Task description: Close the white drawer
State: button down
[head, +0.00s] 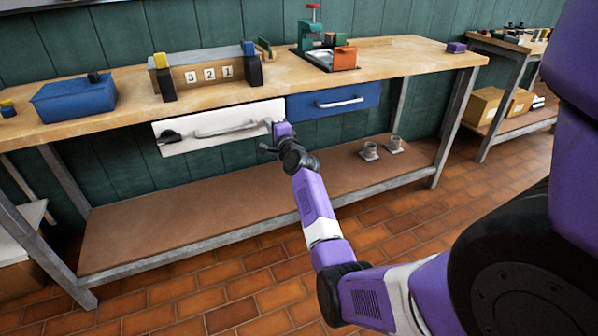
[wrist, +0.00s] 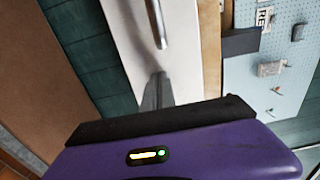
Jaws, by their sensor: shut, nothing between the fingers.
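The white drawer (head: 225,116) is under the bench top, left of the blue drawer, with a pale bar handle across its front. A small dark item (head: 171,136) shows at its left end. I cannot tell how far the drawer stands out. My gripper (head: 267,124) is at the right end of the white drawer's front, beside the handle's end. In the wrist view, my shut, empty fingers (wrist: 157,92) point at the white drawer front (wrist: 126,25), just short of the handle (wrist: 157,22) in the picture. Contact with the front cannot be told.
The blue drawer (head: 335,101) is just right of my gripper. The bench top (head: 215,103) above holds a blue box (head: 75,100), a numbered block and a green press. A lower shelf (head: 190,205) lies below, with two small metal parts at its right.

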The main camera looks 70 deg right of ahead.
aim_at(267, 133)
jog(key=b+x, duration=0.1)
jog(key=x, duration=0.2)
jog(key=shift+w+d+f, duration=0.15)
jog(key=shift+w+d+r+b, duration=0.15)
jog(key=shift+w+r+b, duration=0.1)
jog(key=shift+r+b, duration=0.15)
jog(key=shift+f, duration=0.1)
